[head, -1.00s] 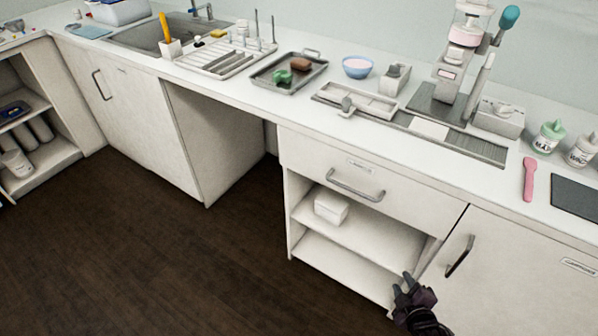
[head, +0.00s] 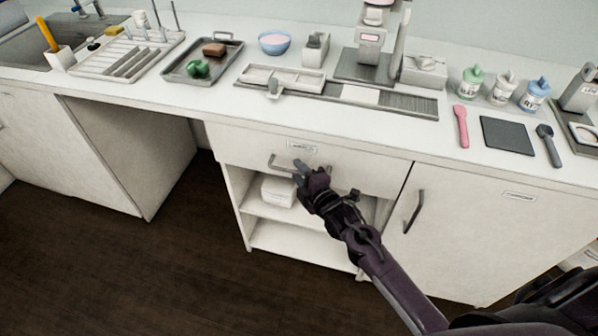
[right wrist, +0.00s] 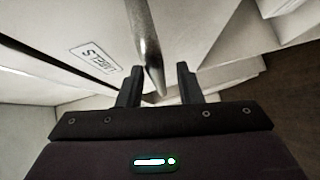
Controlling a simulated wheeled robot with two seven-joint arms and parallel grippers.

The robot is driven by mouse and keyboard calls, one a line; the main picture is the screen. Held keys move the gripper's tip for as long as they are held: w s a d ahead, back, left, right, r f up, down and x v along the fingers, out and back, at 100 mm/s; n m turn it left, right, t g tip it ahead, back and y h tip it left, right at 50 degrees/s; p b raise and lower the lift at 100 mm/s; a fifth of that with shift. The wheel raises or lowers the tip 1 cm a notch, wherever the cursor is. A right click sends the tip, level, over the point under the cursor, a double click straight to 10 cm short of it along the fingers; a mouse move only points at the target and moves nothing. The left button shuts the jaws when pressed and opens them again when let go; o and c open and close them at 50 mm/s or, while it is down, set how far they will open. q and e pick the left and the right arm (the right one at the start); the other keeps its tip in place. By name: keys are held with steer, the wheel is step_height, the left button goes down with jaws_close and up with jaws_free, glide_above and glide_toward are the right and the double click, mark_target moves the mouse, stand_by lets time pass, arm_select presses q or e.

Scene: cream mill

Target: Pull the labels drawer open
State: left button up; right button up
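The labels drawer (head: 360,174) is a white front under the counter, flush with the cabinet and shut. Its label plate (head: 302,146) sits above the handle and reads "LABELS" in the right wrist view (right wrist: 96,60). The drawer's metal bar handle (head: 280,165) runs across the front; my right gripper hides part of it. My right gripper (head: 302,170) is at the handle. In the right wrist view its two fingers (right wrist: 158,88) are apart, with the handle bar (right wrist: 148,50) between them, nearer the left finger. A gap shows beside the right finger. My left gripper is not in view.
An open shelf (head: 310,238) with a white box (head: 279,191) lies below the drawer. A cupboard door with a handle (head: 414,211) is to the right. The counter above holds a tray (head: 180,72), a blue bowl (head: 274,43) and several bottles. The floor in front is clear.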

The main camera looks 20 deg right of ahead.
steer(key=shift+w, duration=0.15)
jaws_close()
steer(key=shift+a, duration=0.1)
steer(key=s+a+p, duration=0.5)
steer(key=s+a, duration=0.5)
steer(key=s, duration=0.5)
steer(key=s+a+p, duration=0.5)
steer(key=s+a, duration=0.5)
steer(key=s, duration=0.5)
steer(key=shift+a, duration=0.1)
jaws_free()
